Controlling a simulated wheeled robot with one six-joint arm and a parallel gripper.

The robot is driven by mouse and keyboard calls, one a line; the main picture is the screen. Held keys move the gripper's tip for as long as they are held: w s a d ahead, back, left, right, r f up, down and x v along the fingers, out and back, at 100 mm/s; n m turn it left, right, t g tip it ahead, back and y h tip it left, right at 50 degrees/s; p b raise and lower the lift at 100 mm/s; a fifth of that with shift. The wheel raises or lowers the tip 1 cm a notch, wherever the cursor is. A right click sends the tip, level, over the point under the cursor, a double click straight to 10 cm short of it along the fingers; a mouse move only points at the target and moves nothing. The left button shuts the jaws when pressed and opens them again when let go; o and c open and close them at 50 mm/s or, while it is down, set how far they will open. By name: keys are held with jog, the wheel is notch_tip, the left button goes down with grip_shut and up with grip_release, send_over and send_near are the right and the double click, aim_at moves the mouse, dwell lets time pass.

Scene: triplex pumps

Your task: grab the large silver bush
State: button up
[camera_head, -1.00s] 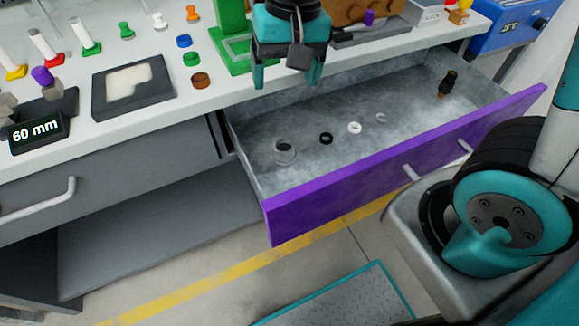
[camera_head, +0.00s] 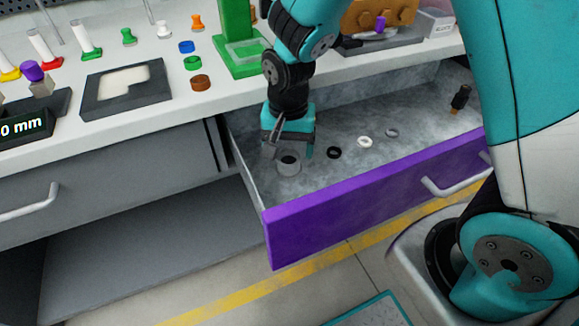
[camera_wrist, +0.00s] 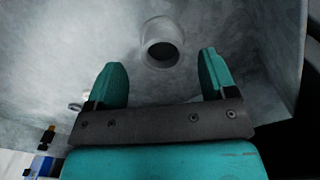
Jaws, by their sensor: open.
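The large silver bush (camera_head: 289,165) is a short grey ring with a dark bore. It stands on the floor of the open drawer, near the drawer's left end. In the wrist view the bush (camera_wrist: 162,43) lies ahead of the fingertips, roughly centred between the two fingers. My gripper (camera_head: 290,153) is over the left part of the drawer, pointing down, close behind and above the bush. In the wrist view my gripper (camera_wrist: 163,70) has its teal fingers spread wide with nothing between them. I cannot tell the exact height left between fingertips and bush.
The drawer (camera_head: 375,192) has a purple front and metal walls. To the right of the bush lie a black ring (camera_head: 334,153), a white ring (camera_head: 365,142), a small silver ring (camera_head: 392,133) and a dark fitting (camera_head: 461,97). A workbench (camera_head: 150,118) stands behind.

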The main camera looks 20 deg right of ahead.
aim_at(288, 162)
notch_tip(288, 162, down, 5)
jog(key=shift+w+f+b, duration=0.1)
jog(key=shift+b, duration=0.55)
jog(key=shift+c, duration=0.3)
jog(key=c, duration=1)
